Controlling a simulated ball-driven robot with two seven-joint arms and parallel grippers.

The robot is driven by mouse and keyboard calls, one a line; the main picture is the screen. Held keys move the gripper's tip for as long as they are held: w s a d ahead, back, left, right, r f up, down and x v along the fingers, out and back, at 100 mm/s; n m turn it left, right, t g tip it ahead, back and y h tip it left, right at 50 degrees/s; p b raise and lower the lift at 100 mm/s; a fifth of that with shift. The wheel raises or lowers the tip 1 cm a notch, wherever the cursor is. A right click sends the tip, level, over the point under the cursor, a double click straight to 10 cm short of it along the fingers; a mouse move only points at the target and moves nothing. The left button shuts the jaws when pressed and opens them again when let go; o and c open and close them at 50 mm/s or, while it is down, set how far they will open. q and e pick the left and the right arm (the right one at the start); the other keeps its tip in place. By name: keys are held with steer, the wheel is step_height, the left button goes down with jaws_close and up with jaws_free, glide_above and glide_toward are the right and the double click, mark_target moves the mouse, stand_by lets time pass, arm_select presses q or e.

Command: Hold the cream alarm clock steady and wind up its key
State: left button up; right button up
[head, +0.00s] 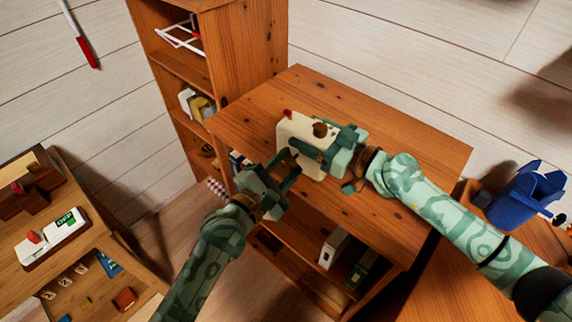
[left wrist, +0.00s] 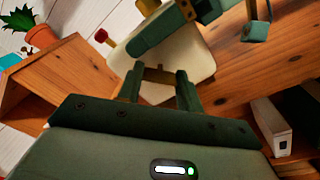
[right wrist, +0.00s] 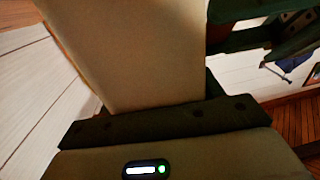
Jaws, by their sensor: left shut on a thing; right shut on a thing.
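The cream alarm clock (head: 295,128) is on the wooden cabinet top, near its front left edge. It has a red knob (head: 287,113) and a brown knob (head: 320,129) on top. My right gripper (head: 335,155) is shut on the clock body, whose cream side (right wrist: 135,50) fills much of the right wrist view. My left gripper (head: 288,168) is at the clock's near face. In the left wrist view its fingers close on a small brown key (left wrist: 158,75) in front of the cream face (left wrist: 195,55). The key is mostly hidden in the head view.
The cabinet top (head: 420,150) is bare to the right of the clock. A taller shelf unit (head: 245,60) stands behind left. Books (head: 333,248) stand on the cabinet's lower shelf. A desk with several small items is at left, and a blue container (head: 525,195) is at right.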

arm_select(q)
steer(key=m, duration=0.5)
steer(key=shift+m, duration=0.3)
steer(key=m, duration=0.9)
steer(key=shift+s+d+f, duration=0.1)
steer(key=shift+s+d, duration=0.05)
steer(key=m, duration=0.5)
steer(key=shift+r, duration=0.3)
stand_by(0.4)
steer(key=o, duration=0.9)
steer(key=shift+o, duration=0.5)
